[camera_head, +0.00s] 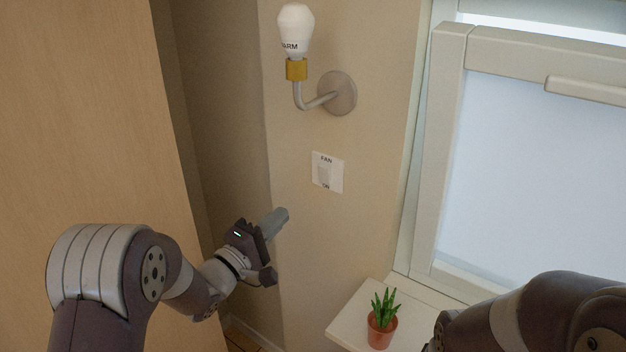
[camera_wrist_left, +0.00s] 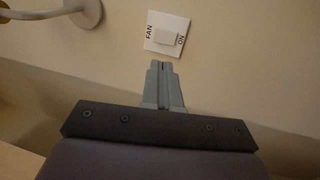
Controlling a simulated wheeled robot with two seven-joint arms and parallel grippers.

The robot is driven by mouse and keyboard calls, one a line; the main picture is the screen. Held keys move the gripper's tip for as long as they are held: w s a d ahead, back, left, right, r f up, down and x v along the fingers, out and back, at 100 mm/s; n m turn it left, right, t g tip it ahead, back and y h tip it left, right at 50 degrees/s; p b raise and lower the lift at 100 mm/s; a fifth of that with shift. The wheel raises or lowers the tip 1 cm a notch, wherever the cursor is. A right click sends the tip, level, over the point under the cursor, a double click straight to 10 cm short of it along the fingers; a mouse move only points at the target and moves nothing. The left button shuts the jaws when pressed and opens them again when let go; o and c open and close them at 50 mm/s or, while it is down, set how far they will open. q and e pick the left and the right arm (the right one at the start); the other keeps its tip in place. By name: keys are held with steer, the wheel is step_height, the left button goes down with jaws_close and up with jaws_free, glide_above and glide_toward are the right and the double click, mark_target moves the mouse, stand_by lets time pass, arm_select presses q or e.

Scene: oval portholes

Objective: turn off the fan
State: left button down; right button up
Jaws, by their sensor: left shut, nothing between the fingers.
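The fan switch (camera_head: 327,172) is a white wall plate with a rocker, marked "FAN" at the top and "ON" at the bottom. It also shows in the left wrist view (camera_wrist_left: 167,34), straight beyond the fingertips. My left gripper (camera_head: 283,214) is below and to the left of the switch in the head view, apart from it. Its fingers (camera_wrist_left: 160,66) are shut together with nothing between them. My right arm comes in at the lower right of the head view; its gripper is out of the picture.
A wall lamp with a white bulb (camera_head: 295,30) sticks out above the switch. A potted plant (camera_head: 382,318) stands on a white ledge (camera_head: 350,322) below right. A window (camera_head: 530,170) is at the right. A wooden panel (camera_head: 90,120) fills the left.

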arm_select(q)
steer(key=p, duration=0.6)
glide_toward(324, 172)
steer(key=x, duration=0.6)
steer(key=shift+w+r, duration=0.1)
steer(key=shift+w+d, duration=0.2)
steer(key=shift+w, duration=0.1)
